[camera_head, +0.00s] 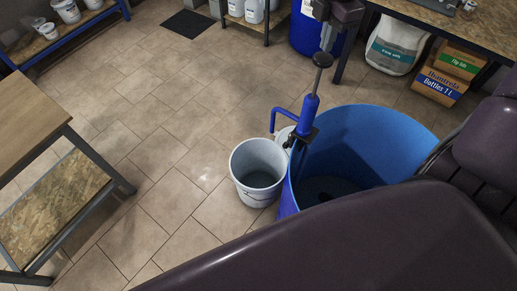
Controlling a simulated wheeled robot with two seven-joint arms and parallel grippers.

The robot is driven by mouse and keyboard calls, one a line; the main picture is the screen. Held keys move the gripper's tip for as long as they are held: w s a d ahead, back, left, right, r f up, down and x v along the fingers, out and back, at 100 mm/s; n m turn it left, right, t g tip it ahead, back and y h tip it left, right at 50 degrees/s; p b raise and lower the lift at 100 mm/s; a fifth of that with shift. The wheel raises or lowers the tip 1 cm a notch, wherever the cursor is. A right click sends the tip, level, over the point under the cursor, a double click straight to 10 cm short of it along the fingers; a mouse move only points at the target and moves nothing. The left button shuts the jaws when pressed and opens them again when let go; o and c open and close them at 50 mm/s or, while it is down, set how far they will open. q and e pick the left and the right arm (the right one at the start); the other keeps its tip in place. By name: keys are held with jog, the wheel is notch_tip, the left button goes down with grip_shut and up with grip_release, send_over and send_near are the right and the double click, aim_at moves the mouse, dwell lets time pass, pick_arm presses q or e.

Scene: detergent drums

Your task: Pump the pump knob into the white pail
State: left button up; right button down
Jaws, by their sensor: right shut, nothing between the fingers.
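The pump knob (322,60) is a dark round cap on top of a raised metal rod. The rod rises from the blue pump (308,115) clamped on the rim of an open blue drum (365,125). The pump's blue spout bends left and down, over the far side of the white pail (240,182). The pail stands on the floor just left of the drum, and its inside looks empty. My right gripper (327,45) is shut and empty, pointing down just above the knob; I cannot tell whether it touches it. My left gripper is not in view.
My dark arm covers the lower right and hides part of the drum. A wooden-topped table (28,100) stands at the left. Another blue drum (306,35), a white sack (393,48) and cardboard boxes (440,84) stand at the back. The tiled floor between is clear.

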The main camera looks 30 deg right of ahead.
dwell(0.4)
jog(key=shift+s+f+b, duration=0.1)
jog(key=shift+f+b, duration=4.7)
jog(key=shift+f, duration=1.25)
jog(key=shift+r+p, duration=4.35)
jog(key=shift+r, duration=1.7)
jog(key=shift+f, duration=0.2)
jog(key=shift+f+b, duration=4.7)
jog(key=shift+f, duration=1.15)
jog(key=shift+r+p, duration=4.45)
jog(key=shift+r, duration=1.6)
